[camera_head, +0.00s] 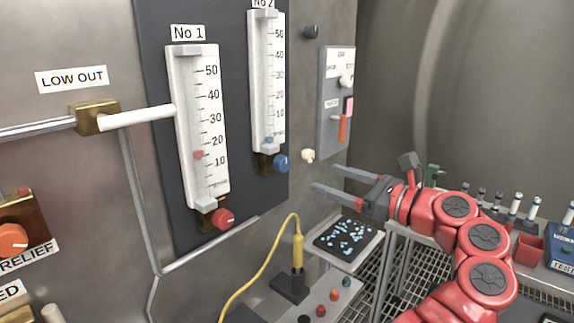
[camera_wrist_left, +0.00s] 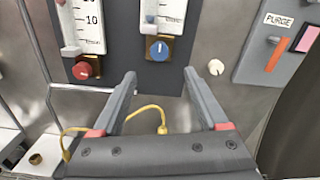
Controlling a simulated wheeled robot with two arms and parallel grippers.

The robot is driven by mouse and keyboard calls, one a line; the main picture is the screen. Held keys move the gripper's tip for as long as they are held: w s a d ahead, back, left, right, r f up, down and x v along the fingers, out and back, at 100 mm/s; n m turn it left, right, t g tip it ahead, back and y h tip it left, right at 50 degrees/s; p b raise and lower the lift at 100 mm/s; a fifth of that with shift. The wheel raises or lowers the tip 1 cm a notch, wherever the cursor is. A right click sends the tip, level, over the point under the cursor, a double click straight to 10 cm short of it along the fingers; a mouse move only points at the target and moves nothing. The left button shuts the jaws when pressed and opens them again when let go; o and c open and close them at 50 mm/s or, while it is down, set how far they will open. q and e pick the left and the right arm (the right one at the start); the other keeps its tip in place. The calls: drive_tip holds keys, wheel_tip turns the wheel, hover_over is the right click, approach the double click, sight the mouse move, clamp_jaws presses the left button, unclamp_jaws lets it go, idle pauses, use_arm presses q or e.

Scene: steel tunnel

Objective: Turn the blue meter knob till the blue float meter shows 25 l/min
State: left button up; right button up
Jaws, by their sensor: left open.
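The blue float meter, No 2 (camera_head: 267,80), is a white upright scale on the dark panel. Its small blue float (camera_head: 269,139) sits near the bottom, below the 10 mark. The blue meter knob (camera_head: 281,163) is at the meter's foot on a brass block; it also shows in the left wrist view (camera_wrist_left: 159,49) with a white pointer line. My left gripper (camera_head: 325,178) is open and empty, to the right of and a little below the knob in the head view. In the wrist view its fingers (camera_wrist_left: 159,80) point toward the panel, with the knob beyond and between them, apart.
Meter No 1 (camera_head: 196,125) with its red knob (camera_head: 222,218) stands to the left. A white knob (camera_head: 308,155) and a grey purge box (camera_head: 337,100) are to the right.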

sight(286, 164)
use_arm(q)
drive_tip(key=p+x, duration=0.1)
drive_tip(key=x, duration=1)
drive_tip(key=shift+w+a, duration=0.15)
drive_tip(key=shift+a, duration=0.25)
clamp_jaws()
